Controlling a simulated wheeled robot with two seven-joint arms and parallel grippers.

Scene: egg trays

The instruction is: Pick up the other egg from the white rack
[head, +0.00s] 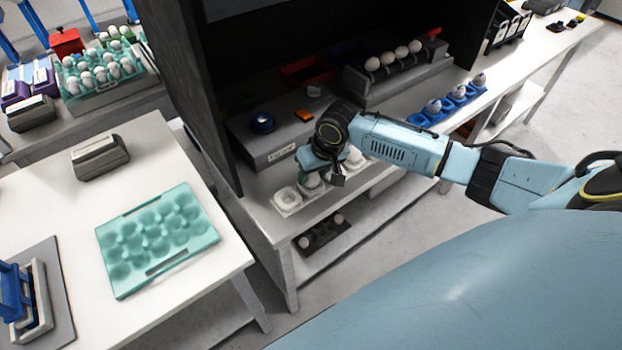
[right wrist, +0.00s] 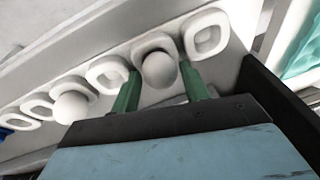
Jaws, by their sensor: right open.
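The white rack (head: 287,201) stands along the front edge of the shelf and is a row of square cups. In the right wrist view the rack (right wrist: 207,35) shows several cups, and two of them hold white eggs. One egg (right wrist: 160,71) sits in its cup between the green fingers of my right gripper (right wrist: 160,76). The fingers are open, one on each side; I cannot tell whether they touch it. The other egg (right wrist: 70,107) sits further left, partly hidden by the gripper body. In the head view my right gripper (head: 322,177) is over the rack. My left gripper is not in view.
A teal egg tray (head: 160,237) lies empty on the left table. A dark rack (head: 322,238) with eggs is on the lower shelf. Dark cabinet panels (head: 205,90) rise beside the shelf.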

